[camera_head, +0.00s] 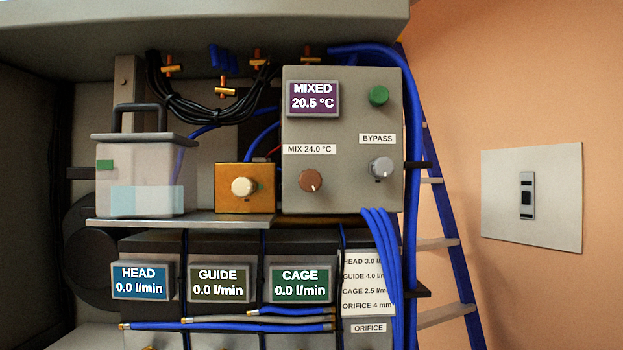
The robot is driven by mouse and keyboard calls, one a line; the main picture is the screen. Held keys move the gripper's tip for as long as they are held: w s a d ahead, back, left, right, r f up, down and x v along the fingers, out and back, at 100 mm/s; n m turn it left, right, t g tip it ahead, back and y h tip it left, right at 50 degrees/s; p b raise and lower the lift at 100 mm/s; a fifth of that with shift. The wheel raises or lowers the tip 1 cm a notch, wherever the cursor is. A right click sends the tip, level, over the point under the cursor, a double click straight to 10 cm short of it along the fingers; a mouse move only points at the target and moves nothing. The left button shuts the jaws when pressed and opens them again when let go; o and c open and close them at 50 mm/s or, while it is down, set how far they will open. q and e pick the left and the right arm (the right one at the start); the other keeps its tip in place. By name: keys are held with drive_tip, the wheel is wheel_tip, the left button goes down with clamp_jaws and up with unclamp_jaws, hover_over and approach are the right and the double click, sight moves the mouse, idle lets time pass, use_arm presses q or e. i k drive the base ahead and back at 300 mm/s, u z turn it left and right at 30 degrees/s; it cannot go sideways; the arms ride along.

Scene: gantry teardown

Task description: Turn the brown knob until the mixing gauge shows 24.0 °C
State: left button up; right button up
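The brown knob (311,180) sits on the lower left of a grey control box, under a label reading "MIX 24.0 °C" (309,149). A light mark shows on the knob, toward its lower right. The mixing gauge (313,98) is a purple display at the box's upper left and reads "MIXED 20.5 °C". Neither of my grippers shows in the head view. Nothing covers the knob or the gauge.
The box (343,196) also bears a grey bypass knob (381,168) and a green button (378,95). A cream knob (243,187) is on an orange block to the left. Blue hoses (384,240) run below right. A blue ladder (458,265) stands at right.

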sight(310, 180)
drive_tip(key=k, duration=1.3)
drive_tip(key=u, duration=0.8)
drive_tip(key=i, duration=1.1)
drive_tip(key=z, duration=0.3)
